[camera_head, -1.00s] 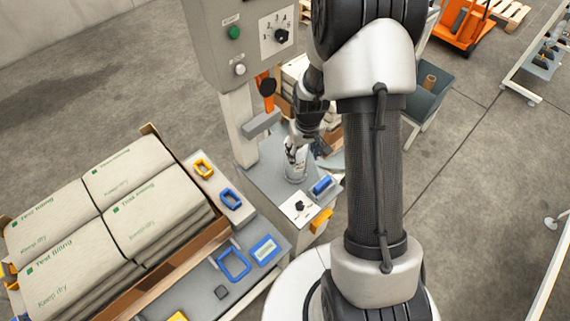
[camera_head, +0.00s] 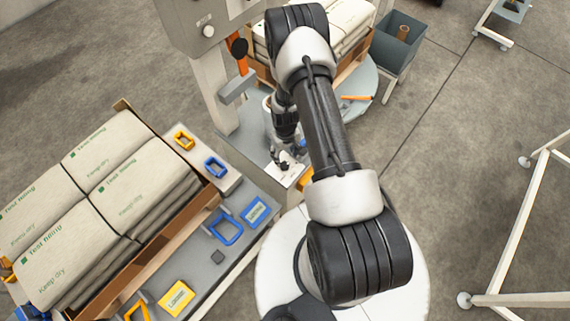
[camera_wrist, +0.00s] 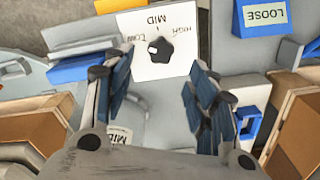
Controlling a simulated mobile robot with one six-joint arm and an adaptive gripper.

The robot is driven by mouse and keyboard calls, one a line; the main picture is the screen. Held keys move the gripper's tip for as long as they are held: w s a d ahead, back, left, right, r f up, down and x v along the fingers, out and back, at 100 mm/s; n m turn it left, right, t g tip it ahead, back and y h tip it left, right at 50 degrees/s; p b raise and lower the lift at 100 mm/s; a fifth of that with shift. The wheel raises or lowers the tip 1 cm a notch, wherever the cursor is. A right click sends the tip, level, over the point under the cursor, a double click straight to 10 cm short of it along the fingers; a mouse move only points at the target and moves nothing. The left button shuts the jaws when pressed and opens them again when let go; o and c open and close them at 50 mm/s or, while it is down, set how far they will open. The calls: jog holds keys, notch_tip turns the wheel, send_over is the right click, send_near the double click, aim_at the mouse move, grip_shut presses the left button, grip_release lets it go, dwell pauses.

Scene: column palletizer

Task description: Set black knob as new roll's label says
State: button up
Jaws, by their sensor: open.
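The black star-shaped knob (camera_wrist: 160,52) sits on a white dial plate (camera_wrist: 135,70) in the wrist view. The plate has MID above the knob and smaller words on either side; the right one reads HIGH, the left one looks like LOW. A white mark on the knob lies on its left side. My gripper (camera_wrist: 158,82) is open, its fingers apart just below the knob in the picture, with nothing between the tips. A label reading MID (camera_wrist: 120,136) shows behind the left finger, on a pale round thing that looks like the roll, mostly hidden. In the head view my gripper (camera_head: 284,168) is over the plate.
A blue block marked LOOSE (camera_wrist: 264,14) stands right of the plate. A carton of stacked bags (camera_head: 95,190) fills the left; another bag stack (camera_head: 330,25) is behind my arm. Blue and yellow frames (camera_head: 227,230) lie on the grey bench. Floor at right is mostly open.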

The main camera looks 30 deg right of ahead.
aim_at(285, 164)
notch_tip(285, 164, down, 7)
jog(key=shift+f+b, duration=0.2)
jog(key=shift+b, duration=0.65)
jog(key=shift+c, duration=0.2)
jog(key=c, duration=1)
jog(key=shift+m+b, duration=0.35)
jog(key=shift+m, duration=0.45)
jog(key=shift+c, duration=0.2)
jog(key=m+b, duration=0.1)
jog(key=m, duration=0.3)
jog(key=shift+w+m+b, duration=0.1)
jog(key=shift+m+b, duration=0.25)
jog(key=shift+m, duration=0.05)
jog(key=m+b, duration=0.1)
jog(key=m, duration=0.4)
jog(key=shift+m, duration=0.3)
